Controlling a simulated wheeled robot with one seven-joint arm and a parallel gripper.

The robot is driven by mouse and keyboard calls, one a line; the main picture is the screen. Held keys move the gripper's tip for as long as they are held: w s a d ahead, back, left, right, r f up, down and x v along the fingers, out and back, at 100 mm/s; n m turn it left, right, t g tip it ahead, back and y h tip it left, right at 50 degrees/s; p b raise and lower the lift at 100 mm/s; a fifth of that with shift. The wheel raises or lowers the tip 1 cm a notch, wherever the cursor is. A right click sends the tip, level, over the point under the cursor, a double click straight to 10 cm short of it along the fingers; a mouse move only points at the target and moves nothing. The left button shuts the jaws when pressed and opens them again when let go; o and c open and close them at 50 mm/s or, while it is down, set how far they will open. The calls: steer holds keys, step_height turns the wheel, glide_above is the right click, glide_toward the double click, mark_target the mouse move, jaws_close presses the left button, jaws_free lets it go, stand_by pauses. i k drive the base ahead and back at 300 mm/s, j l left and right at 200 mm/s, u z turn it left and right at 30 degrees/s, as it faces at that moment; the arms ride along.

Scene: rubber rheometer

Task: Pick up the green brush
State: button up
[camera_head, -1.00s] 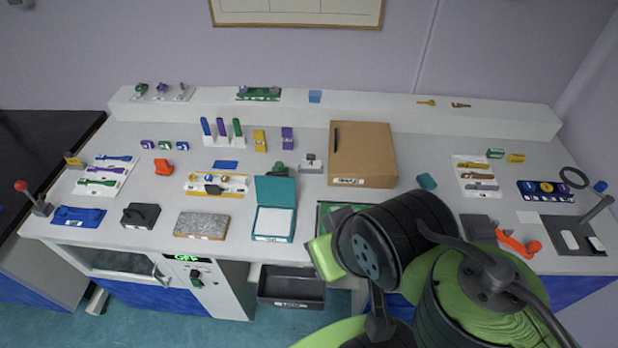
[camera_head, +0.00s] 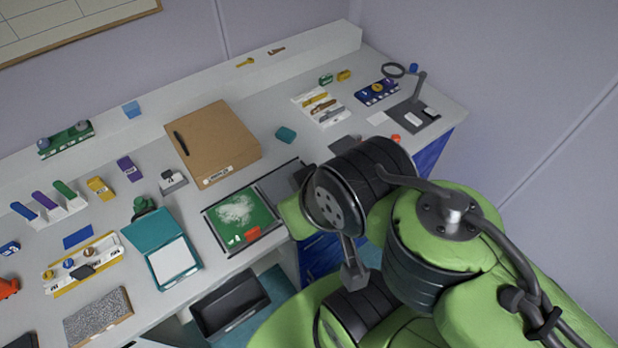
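No brush can be made out for certain at this size. A green upright piece (camera_head: 66,190) stands at the right end of a white holder (camera_head: 74,208), beside a purple and a blue one, on the left of the bench; it may be a brush. A small dark green object (camera_head: 143,206) sits behind the open teal case (camera_head: 163,250); its kind is unclear. My green and black arm fills the lower right. My gripper cannot be seen, so its state is hidden.
A cardboard box (camera_head: 213,143) stands mid-bench. A green board with white powder and a red piece (camera_head: 252,234) lies in front of it, close to my arm. A black bin (camera_head: 230,306) is below the front edge. A raised shelf (camera_head: 190,95) runs along the back.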

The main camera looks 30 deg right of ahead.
mark_target(140, 203)
steer(key=i+j+u, duration=0.15)
steer(key=j, duration=0.3)
steer(key=i+j+u, duration=0.15)
steer(key=j, duration=0.25)
steer(key=i+j+u, duration=0.15)
steer(key=j, duration=0.25)
steer(key=k, duration=0.05)
